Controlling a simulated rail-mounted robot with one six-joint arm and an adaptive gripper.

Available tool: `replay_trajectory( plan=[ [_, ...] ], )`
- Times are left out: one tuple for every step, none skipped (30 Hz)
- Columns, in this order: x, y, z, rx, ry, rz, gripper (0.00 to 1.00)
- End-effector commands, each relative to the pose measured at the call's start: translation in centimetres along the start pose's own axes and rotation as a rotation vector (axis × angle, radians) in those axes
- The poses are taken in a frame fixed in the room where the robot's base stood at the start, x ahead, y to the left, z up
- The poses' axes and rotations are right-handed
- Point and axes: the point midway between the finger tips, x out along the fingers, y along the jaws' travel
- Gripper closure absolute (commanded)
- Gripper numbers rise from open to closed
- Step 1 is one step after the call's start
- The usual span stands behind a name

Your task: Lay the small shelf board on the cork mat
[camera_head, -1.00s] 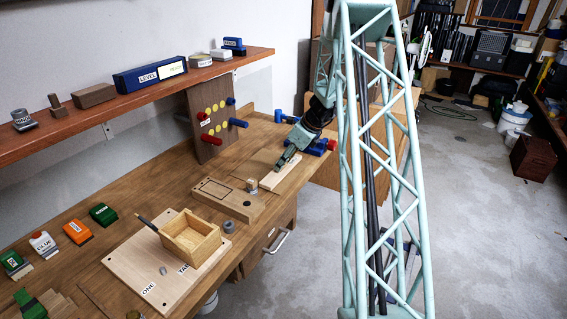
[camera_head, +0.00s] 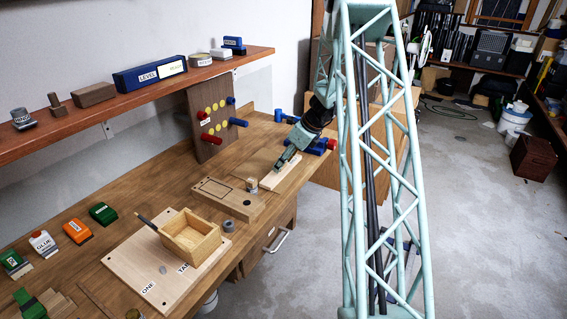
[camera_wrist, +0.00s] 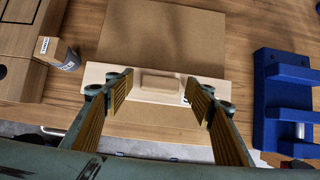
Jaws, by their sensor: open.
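The small shelf board (camera_wrist: 142,92) is a pale wooden strip with a raised block at its middle. In the wrist view it lies flat across the cork mat (camera_wrist: 165,40), with brown mat showing on both long sides. In the head view the board (camera_head: 270,182) lies near the bench's front edge, below my gripper (camera_head: 279,167). In the wrist view my gripper (camera_wrist: 159,90) is open, with one finger on each side of the raised block and a gap to it on both sides. The fingers hide parts of the board.
A wooden block with a labelled tin (camera_wrist: 62,54) stands left of the mat; the tin also shows in the head view (camera_head: 251,185). A blue fixture (camera_wrist: 275,100) stands close on the right. A peg panel (camera_head: 210,120) stands behind, under the red-brown shelf (camera_head: 110,110).

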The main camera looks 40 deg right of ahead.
Motion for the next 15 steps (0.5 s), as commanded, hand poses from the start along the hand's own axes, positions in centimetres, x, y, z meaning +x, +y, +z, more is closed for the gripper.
replay_trajectory(
  plan=[
    [-0.1,0.0,0.0,0.000,0.000,0.000,0.50],
    [-0.1,0.0,0.0,0.000,0.000,0.000,0.50],
    [-0.2,0.0,0.0,0.000,0.000,0.000,0.50],
    [-0.2,0.0,0.0,0.000,0.000,-0.001,0.50],
    [-0.3,0.0,0.0,0.000,-0.001,-0.001,0.50],
    [-0.5,0.0,0.0,0.000,-0.001,-0.001,0.50],
    [-0.7,0.0,0.0,0.000,-0.001,-0.001,0.50],
    [-0.8,-0.1,0.0,0.000,-0.001,-0.001,0.50],
    [-1.1,-0.1,0.0,0.000,-0.001,-0.001,0.50],
    [-1.3,-0.1,0.0,0.000,-0.001,-0.001,0.50],
    [-1.5,-0.1,0.0,0.000,-0.001,-0.001,0.50],
    [-1.9,-0.1,0.0,0.000,-0.001,-0.001,0.50],
    [-2.1,-0.1,0.0,0.000,-0.001,-0.001,0.50],
    [-2.5,-0.1,0.0,0.001,-0.001,-0.001,0.50],
    [-2.9,-0.1,0.0,0.000,-0.001,-0.001,0.50]
  ],
)
